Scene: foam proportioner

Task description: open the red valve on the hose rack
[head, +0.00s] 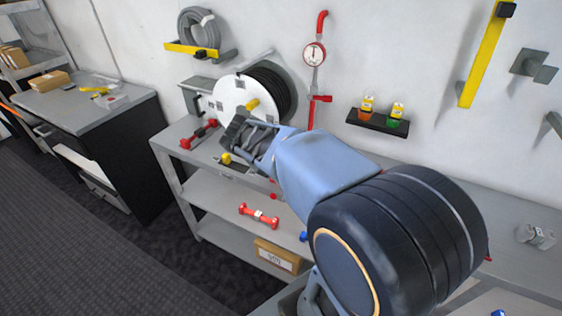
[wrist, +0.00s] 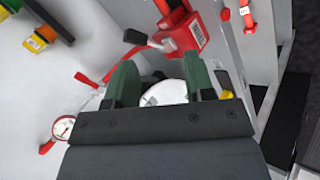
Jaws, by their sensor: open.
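A red lever handle (head: 320,98) sits on the pipe below a round gauge (head: 314,53) on the wall. The hose reel (head: 230,97), with a white disc and black hose, stands left of it. In the wrist view the red lever (wrist: 86,80) and gauge (wrist: 63,128) are at the left, outside my fingers. My gripper (head: 236,128) is open and empty in front of the reel's lower part. In the wrist view its green fingers (wrist: 162,80) stand apart, with part of the white disc (wrist: 166,92) showing between them. I cannot tell the valve's setting.
A red labelled unit with a grey lever (wrist: 180,32) is beyond my fingertips. A dark shelf (head: 377,124) holds two small bottles. Red dumbbell-shaped parts lie on the bench (head: 198,135) and lower shelf (head: 258,216). A box (head: 277,256) sits below. Floor at left is clear.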

